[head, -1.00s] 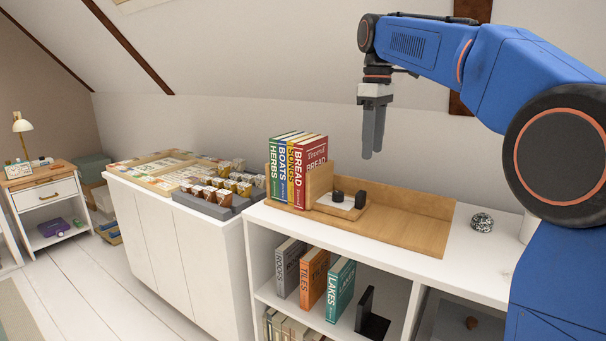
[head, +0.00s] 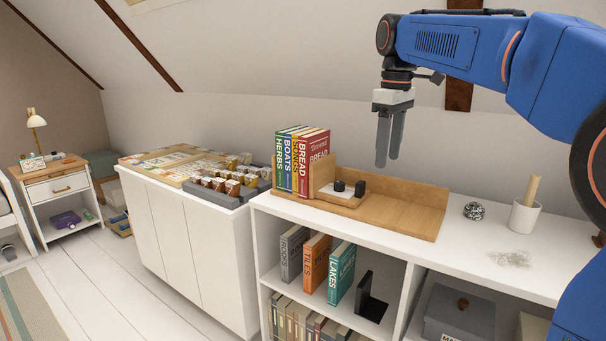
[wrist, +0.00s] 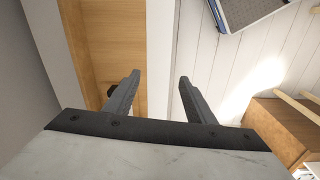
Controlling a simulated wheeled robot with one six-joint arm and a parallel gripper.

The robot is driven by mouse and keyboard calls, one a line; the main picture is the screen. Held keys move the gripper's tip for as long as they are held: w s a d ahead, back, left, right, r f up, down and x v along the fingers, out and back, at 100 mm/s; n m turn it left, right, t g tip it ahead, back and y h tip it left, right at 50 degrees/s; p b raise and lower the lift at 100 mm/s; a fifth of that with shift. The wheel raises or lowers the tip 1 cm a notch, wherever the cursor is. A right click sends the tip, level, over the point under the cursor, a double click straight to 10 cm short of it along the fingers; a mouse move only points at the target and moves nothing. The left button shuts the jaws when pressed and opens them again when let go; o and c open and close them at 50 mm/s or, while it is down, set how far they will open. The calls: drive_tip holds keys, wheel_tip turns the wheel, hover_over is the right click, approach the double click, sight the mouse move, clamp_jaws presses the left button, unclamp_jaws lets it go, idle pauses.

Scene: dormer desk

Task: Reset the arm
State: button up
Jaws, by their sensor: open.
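My gripper (head: 388,160) hangs with its fingers pointing down above the wooden tray (head: 415,219) on the white shelf top. It is high over the tray, touching nothing. In the wrist view, my gripper (wrist: 158,90) has its two dark fingers apart with nothing between them. My blue arm reaches in from the right edge of the head view, with the elbow partly cut off.
Several upright books (head: 301,160) stand at the tray's left end. A patterned round object (head: 474,211) and a white cup (head: 524,214) stand to the right. A white cabinet (head: 190,232) holds card trays. The sloping ceiling rises close behind my arm.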

drive_tip(key=s+d+f+m+t, duration=0.1)
drive_tip(key=s+d+f+m, duration=0.2)
drive_tip(key=s+f, duration=0.6)
drive_tip(key=s+d+f+m+t, duration=0.1)
drive_tip(key=s+d+f+m, duration=0.1)
drive_tip(key=s+f, duration=0.8)
drive_tip(key=s+d+f+m+t, duration=0.2)
drive_tip(key=s+f+m, duration=0.3)
drive_tip(key=s+f, duration=0.4)
drive_tip(key=s+d, duration=0.1)
drive_tip(key=s, duration=0.2)
drive_tip(key=shift+s+d+f, duration=0.15)
drive_tip(key=shift+s+d, duration=0.1)
drive_tip(key=shift+d, duration=0.1)
